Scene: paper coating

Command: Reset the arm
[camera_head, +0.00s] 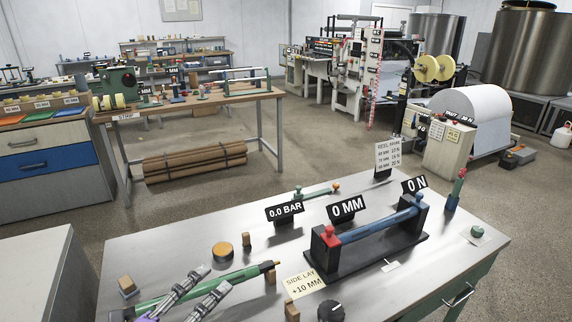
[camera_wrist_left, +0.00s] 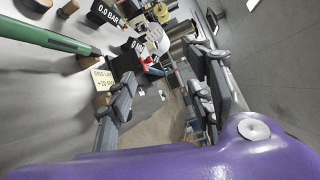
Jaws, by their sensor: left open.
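My left gripper (camera_head: 214,280) comes in at the lower left of the head view, over the near left part of the grey metal table (camera_head: 174,242). Its two fingers are apart with nothing between them. In the left wrist view its fingers (camera_wrist_left: 163,66) also stand apart and empty, with the purple wrist housing below. A green rod (camera_head: 210,290) with a dark, orange-tipped end lies on the table beside and partly behind the fingers; it also shows in the left wrist view (camera_wrist_left: 45,38). My right gripper is in neither view.
On the table stand a blue roller on a black stand (camera_head: 380,228), a "0 MM" sign (camera_head: 346,208), a "SIDE LAY +10 MM" card (camera_head: 303,283), a black knob (camera_head: 330,311), an orange-topped disc (camera_head: 222,252) and small wooden blocks. Bare table lies at the right front.

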